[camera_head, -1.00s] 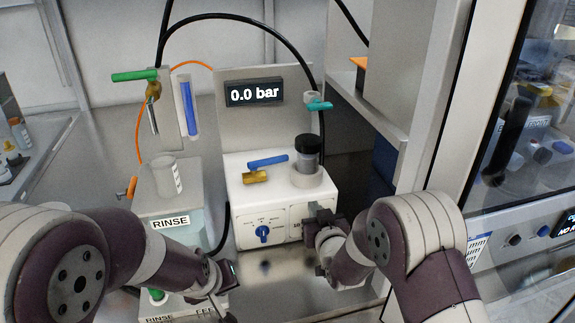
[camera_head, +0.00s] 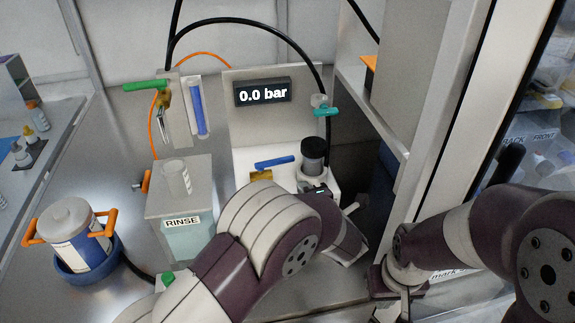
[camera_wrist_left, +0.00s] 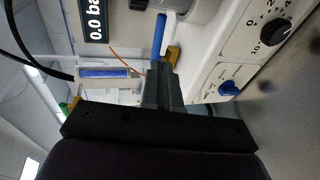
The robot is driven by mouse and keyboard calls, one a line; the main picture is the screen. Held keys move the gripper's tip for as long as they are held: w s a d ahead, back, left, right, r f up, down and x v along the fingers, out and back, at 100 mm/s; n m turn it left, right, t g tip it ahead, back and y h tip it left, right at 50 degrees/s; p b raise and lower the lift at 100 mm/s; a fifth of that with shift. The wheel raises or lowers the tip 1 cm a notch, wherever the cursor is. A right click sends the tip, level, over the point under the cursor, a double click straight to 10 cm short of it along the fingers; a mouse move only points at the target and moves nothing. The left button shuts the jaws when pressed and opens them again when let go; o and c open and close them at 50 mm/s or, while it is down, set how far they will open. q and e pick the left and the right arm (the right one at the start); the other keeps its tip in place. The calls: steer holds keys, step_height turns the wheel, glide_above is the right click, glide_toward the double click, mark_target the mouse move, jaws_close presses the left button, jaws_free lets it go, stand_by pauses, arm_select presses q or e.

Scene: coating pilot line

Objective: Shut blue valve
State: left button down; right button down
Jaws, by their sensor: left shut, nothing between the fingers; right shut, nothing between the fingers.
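The blue valve has a blue lever (camera_head: 274,162) over a brass body (camera_head: 261,175) on top of the white box. In the head view, the lever lies roughly left-right. My left arm crosses in front of the box, and my left gripper (camera_head: 316,189) is at its right side, near the dark-capped vessel. In the left wrist view, the shut fingers (camera_wrist_left: 160,72) point at the blue lever (camera_wrist_left: 159,38) and overlap the view of the brass body (camera_wrist_left: 173,54); I cannot tell if they touch it. My right gripper (camera_head: 392,287) is shut and empty at the lower right.
A dark-capped vessel (camera_head: 314,155) stands right of the lever. A teal-handled valve (camera_head: 326,111), a display reading 0.0 bar (camera_head: 263,93) and a green-handled valve (camera_head: 147,86) are behind. A RINSE tank (camera_head: 182,237) stands left. A shelf post (camera_head: 410,150) bounds the right.

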mark_target(284, 162)
arm_select(q)
steer(key=p+x, duration=0.5)
steer(key=x, duration=0.8)
steer(key=shift+r, duration=0.2)
steer(key=shift+w+a+f, duration=0.15)
steer(key=shift+w+f, duration=0.1)
steer(key=shift+w, duration=0.15)
